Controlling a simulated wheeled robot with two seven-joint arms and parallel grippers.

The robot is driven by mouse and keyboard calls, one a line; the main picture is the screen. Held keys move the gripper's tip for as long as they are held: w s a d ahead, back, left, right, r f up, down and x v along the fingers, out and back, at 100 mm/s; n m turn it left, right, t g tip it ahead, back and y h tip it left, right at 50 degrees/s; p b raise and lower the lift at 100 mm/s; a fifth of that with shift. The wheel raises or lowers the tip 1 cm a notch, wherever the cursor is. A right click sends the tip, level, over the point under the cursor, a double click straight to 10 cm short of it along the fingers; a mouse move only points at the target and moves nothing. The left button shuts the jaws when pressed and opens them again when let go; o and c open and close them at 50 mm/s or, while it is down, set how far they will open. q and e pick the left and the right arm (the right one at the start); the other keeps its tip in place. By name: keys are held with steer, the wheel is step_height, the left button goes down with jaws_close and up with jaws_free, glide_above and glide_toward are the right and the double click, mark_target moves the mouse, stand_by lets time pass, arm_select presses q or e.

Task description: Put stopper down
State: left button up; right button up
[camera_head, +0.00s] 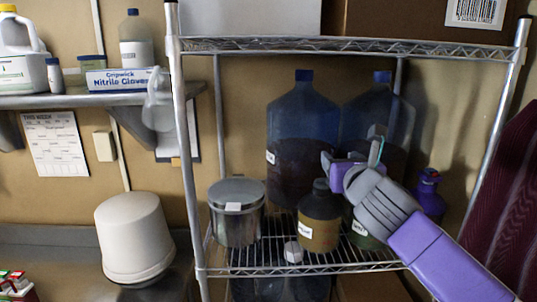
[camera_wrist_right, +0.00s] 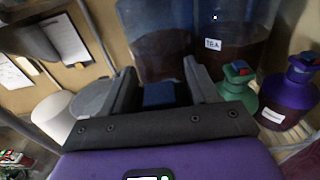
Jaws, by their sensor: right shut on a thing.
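My right gripper (camera_head: 350,160) is above the wire shelf (camera_head: 300,268), over and just right of the dark brown bottle (camera_head: 319,233). In the right wrist view its two fingers (camera_wrist_right: 161,90) are on either side of a small dark blue piece (camera_wrist_right: 158,95), which I take to be the stopper. In the head view the gripper hides this piece, so its exact shape cannot be told. A small white round thing (camera_head: 293,252) lies on the shelf left of the brown bottle. My left gripper is not in view.
Two large blue jugs (camera_head: 300,125) stand at the back. A lidded metal pot (camera_head: 236,222) is at the left. A green bottle (camera_wrist_right: 240,98) and a purple bottle (camera_head: 430,195) stand at the right. Bare wire shows along the shelf's front edge.

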steer(key=shift+s+f, duration=0.5)
steer(key=shift+s, duration=0.35)
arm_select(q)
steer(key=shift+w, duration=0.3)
arm_select(e)
step_height(320, 180, down, 42)
steer(key=d, duration=0.1)
steer(key=shift+d+r+h, duration=0.2)
steer(key=shift+d+h, duration=0.05)
steer(key=shift+h, duration=0.05)
steer(key=shift+s, duration=0.15)
arm_select(q)
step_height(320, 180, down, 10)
steer(key=b, duration=0.9)
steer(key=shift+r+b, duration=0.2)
steer(key=shift+b, duration=0.2)
arm_select(e)
steer(key=s+f, duration=0.2)
steer(key=f, duration=0.8)
steer(key=s+f, duration=0.3)
steer(key=f, duration=0.7)
steer(key=shift+s+f, duration=0.3)
steer(key=shift+s, duration=0.05)
